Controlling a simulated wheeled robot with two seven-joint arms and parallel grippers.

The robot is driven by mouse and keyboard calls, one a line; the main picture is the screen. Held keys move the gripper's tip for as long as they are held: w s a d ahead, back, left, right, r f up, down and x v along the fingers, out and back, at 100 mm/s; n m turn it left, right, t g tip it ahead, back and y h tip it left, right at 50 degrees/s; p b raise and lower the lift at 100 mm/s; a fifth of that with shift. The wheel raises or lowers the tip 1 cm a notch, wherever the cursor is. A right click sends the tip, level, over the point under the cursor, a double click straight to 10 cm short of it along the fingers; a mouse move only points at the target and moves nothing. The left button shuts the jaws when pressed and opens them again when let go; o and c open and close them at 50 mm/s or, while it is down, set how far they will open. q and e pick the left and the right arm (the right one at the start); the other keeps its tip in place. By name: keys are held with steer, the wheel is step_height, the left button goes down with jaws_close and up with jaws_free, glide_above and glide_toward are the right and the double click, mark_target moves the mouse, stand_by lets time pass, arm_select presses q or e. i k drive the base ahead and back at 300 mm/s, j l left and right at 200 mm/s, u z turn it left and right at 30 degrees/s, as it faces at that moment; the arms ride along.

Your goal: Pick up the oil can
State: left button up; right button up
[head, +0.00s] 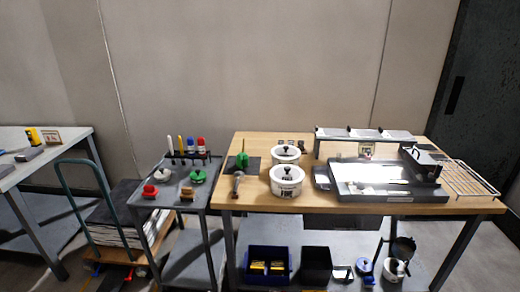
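I cannot tell for sure which thing is the oil can. A small green thing (242,160) with a thin upright tip, somewhat like an oil can, stands near the left end of the wooden bench (255,202). Another green thing (198,177) and a red one (150,190) sit on the grey cart (172,192). A blue thing (364,267) is on the shelf under the bench. All are too small to make out well. Neither of my grippers is in view.
Two white pots with black knobs, the rear (286,153) and the front (287,180), stand beside a large grey tray (385,180). A wire rack (470,180) is at the right end.

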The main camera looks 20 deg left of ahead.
mark_target(242, 158)
steer(key=i+j+z, duration=0.2)
steer(key=j+z, duration=0.15)
steer(key=j, duration=0.65)
steer(key=i+j+z, duration=0.1)
steer(key=j+z, duration=0.3)
steer(key=j, duration=0.65)
steer(key=j+z, duration=0.35)
steer(key=j, duration=0.7)
